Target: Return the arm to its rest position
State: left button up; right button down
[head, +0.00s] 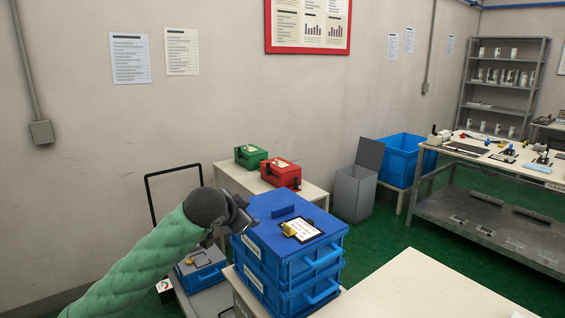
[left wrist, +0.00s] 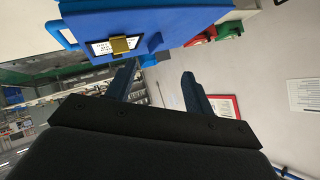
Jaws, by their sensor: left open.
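My left arm (head: 150,262) has a green padded sleeve and reaches in from the lower left of the head view. Its gripper (head: 238,216) is beside the upper left corner of the stacked blue crates (head: 290,262). In the left wrist view the two dark fingers of the left gripper (left wrist: 160,85) are spread apart with nothing between them. The blue lid (left wrist: 180,18) shows beyond the fingers, with a label and a yellow padlock (left wrist: 124,44) on it. My right gripper is in neither view.
A white table (head: 430,288) lies in front on the right. Green (head: 250,156) and red (head: 282,172) boxes stand on a bench behind the crates. A trolley (head: 205,296) with a smaller blue box is at the left. Green floor is open toward the workbench (head: 490,165).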

pick_arm(q)
jog(key=s+a+f+n+g+y+p, duration=0.1)
jog(key=s+a+f+n+g, duration=0.15)
jog(key=s+f, duration=0.95)
jog(key=s+a+f+n+g+y, duration=0.1)
jog(key=s+a+f+n+y, duration=0.2)
jog(key=s+f, duration=0.95)
jog(key=s+f+n+g, duration=0.1)
jog(key=s+f+g, duration=0.1)
jog(key=s+f, duration=0.5)
jog(key=s+d+f+n+g+h+p, duration=0.1)
jog(key=s+f+n+g, duration=0.1)
jog(key=s+f, duration=0.6)
jog(key=s+g, duration=0.1)
jog(key=s, duration=0.6)
jog(key=shift+s+d+f+h, duration=0.2)
jog(key=shift+s+f+h, duration=0.1)
jog(key=shift+s, duration=0.05)
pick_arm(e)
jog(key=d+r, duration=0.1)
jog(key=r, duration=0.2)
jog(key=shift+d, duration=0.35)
